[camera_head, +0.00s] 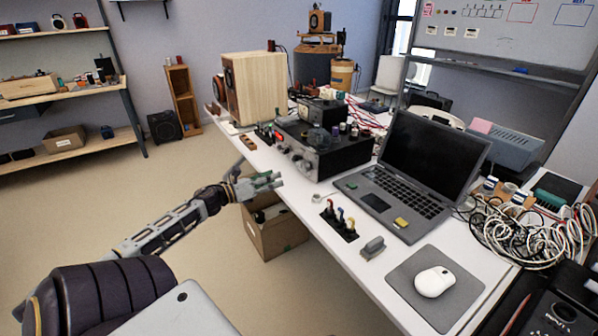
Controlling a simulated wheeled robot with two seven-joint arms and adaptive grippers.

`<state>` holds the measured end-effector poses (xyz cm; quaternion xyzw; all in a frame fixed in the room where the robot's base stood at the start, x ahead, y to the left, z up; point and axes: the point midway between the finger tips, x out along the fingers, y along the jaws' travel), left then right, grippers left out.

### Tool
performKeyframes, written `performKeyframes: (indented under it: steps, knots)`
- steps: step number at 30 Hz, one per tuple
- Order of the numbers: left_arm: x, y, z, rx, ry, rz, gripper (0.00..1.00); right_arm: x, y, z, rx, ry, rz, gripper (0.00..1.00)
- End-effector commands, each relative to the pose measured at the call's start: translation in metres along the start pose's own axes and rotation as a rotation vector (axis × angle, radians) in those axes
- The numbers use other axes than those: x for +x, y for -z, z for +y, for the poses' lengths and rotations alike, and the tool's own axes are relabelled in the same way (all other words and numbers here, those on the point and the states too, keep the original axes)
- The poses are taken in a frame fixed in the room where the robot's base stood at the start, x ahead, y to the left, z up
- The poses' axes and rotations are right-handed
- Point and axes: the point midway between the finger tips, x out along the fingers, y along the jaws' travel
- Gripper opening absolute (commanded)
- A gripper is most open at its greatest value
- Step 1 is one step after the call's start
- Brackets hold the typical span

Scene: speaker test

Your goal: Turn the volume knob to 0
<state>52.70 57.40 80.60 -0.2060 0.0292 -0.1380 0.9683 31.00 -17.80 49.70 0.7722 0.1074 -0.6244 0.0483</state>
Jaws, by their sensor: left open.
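My left gripper (279,181) is open and empty at the table's left edge, in front of and below that panel in the picture. It is apart from the knobs. My right gripper is not in view.
A wooden speaker (256,88) stands behind the box. An open laptop (420,165) is to its right, with a white mouse (434,281) on a grey pad nearer. Small clips (339,218) stand near the edge. A cardboard box (272,238) sits below the table. Tangled cables (520,232) lie at right.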

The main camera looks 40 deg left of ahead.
Motion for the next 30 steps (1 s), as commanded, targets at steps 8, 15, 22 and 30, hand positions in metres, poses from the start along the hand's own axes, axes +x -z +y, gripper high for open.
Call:
performKeyframes:
  steps: [8,15,22,30]
  knots:
    - [0.028,0.0,0.001,0.001,0.0,0.0,0.54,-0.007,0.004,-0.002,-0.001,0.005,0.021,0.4]
    - [0.048,0.001,0.001,0.001,0.0,0.0,0.54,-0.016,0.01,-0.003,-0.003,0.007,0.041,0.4]
    - [0.065,0.0,0.001,0.0,0.0,-0.001,0.54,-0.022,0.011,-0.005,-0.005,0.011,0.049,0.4]
    - [0.083,0.0,0.001,0.001,0.0,-0.001,0.54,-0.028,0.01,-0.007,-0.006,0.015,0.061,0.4]
